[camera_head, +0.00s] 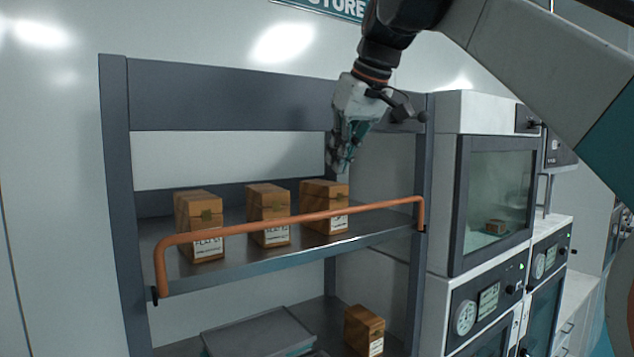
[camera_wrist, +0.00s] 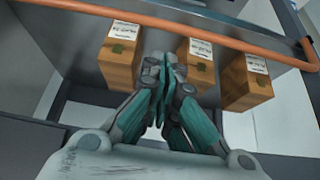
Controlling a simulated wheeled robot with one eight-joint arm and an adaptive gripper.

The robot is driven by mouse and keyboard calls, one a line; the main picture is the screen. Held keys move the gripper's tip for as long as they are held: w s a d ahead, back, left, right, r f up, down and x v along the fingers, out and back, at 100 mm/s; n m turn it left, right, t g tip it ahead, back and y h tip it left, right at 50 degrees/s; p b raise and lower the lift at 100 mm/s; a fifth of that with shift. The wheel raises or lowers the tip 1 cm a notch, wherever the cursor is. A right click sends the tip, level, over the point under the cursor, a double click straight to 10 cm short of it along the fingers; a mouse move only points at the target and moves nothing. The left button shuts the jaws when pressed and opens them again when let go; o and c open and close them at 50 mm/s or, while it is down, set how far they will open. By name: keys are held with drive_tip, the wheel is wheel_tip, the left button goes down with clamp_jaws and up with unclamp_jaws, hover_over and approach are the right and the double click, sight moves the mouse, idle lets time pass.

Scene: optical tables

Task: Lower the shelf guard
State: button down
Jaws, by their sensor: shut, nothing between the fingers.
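The shelf guard (camera_head: 290,219) is an orange bar with bent ends, pivoted at both front posts of the rack. It stands raised across the front of the middle shelf (camera_head: 290,258), in front of the boxes. In the wrist view the guard (camera_wrist: 240,42) crosses the top of the picture. My gripper (camera_head: 338,160) is shut and empty, above the guard and near the right-hand box; it does not appear to touch the bar. In the wrist view my gripper (camera_wrist: 163,65) points toward the shelf between the left and middle boxes.
The lower shelf holds a grey case (camera_head: 258,332) and another box (camera_head: 364,330). A glass-doored cabinet (camera_head: 494,195) stands close on the right.

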drive_tip(key=shift+a, duration=0.1)
idle(0.3)
drive_tip(key=x, duration=1)
drive_tip(key=shift+p, duration=0.45)
drive_tip(key=shift+s, duration=0.1)
drive_tip(key=shift+s+d+t+y+b, duration=0.25)
drive_tip(key=shift+s+t+y+b, duration=0.1)
drive_tip(key=shift+b, duration=0.2)
